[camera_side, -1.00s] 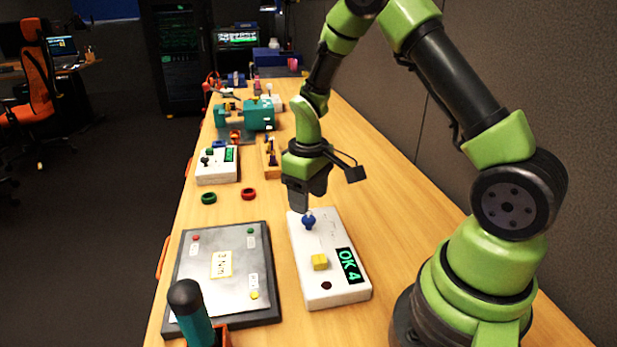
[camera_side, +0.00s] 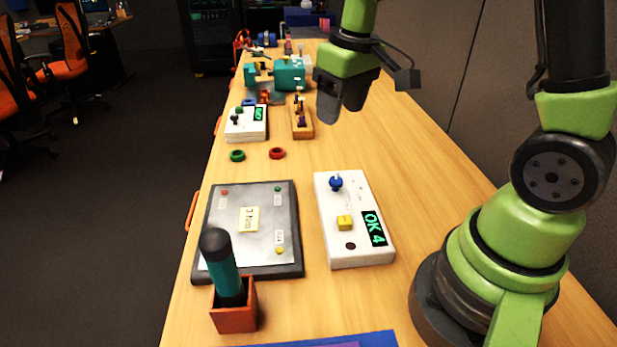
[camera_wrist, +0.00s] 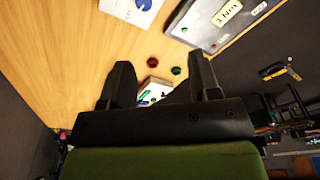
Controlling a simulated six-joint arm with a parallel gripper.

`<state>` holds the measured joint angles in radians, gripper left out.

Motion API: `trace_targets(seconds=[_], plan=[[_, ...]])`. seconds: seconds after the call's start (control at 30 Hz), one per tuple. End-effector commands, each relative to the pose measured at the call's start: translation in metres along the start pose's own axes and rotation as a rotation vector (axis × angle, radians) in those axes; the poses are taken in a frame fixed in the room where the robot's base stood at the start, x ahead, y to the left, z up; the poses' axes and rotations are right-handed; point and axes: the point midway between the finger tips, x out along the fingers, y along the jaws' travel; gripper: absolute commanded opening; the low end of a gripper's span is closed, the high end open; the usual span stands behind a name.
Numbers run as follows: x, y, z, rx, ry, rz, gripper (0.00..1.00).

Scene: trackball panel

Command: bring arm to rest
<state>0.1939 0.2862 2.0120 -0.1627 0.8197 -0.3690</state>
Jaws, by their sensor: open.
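My gripper (camera_side: 342,108) hangs in the air above the bench, beyond the far end of the white trackball panel, touching nothing. In the wrist view my gripper (camera_wrist: 163,82) shows two dark fingers spread apart with nothing between them. The white trackball panel (camera_side: 370,257) lies flat on the bench. It has a blue ball (camera_side: 336,183), a yellow button (camera_side: 345,223), a dark round spot and a green display (camera_side: 374,229) reading "OK 4". In the wrist view a part of the panel (camera_wrist: 122,10) shows at the top edge.
Left of the panel lies a dark-framed metal plate (camera_side: 230,200). A screwdriver with a teal handle (camera_side: 222,265) stands in a red-brown holder (camera_side: 236,312). Green (camera_side: 237,156) and red (camera_side: 277,153) rings lie farther back, before a small white box (camera_side: 244,132).

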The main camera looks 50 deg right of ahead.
Motion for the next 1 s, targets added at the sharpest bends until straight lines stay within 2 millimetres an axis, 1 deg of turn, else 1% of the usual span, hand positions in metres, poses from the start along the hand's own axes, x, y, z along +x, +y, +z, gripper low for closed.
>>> trace_targets(seconds=[0.03, 0.1, 0.2, 0.3, 0.4, 0.5, 0.63, 0.73, 1.0], plan=[[-0.021, -0.009, 0.007, 0.021, 0.052, -0.008, 0.57], [-0.044, -0.02, 0.019, 0.062, 0.112, -0.028, 0.57], [-0.072, -0.034, 0.041, 0.115, 0.195, -0.065, 0.57], [-0.094, -0.046, 0.065, 0.166, 0.273, -0.113, 0.57], [-0.108, -0.056, 0.089, 0.211, 0.34, -0.165, 0.57], [-0.115, -0.062, 0.108, 0.246, 0.389, -0.212, 0.57], [-0.119, -0.067, 0.124, 0.273, 0.426, -0.254, 0.57], [-0.12, -0.068, 0.129, 0.282, 0.437, -0.268, 0.57], [-0.12, -0.068, 0.129, 0.283, 0.438, -0.269, 0.57]])
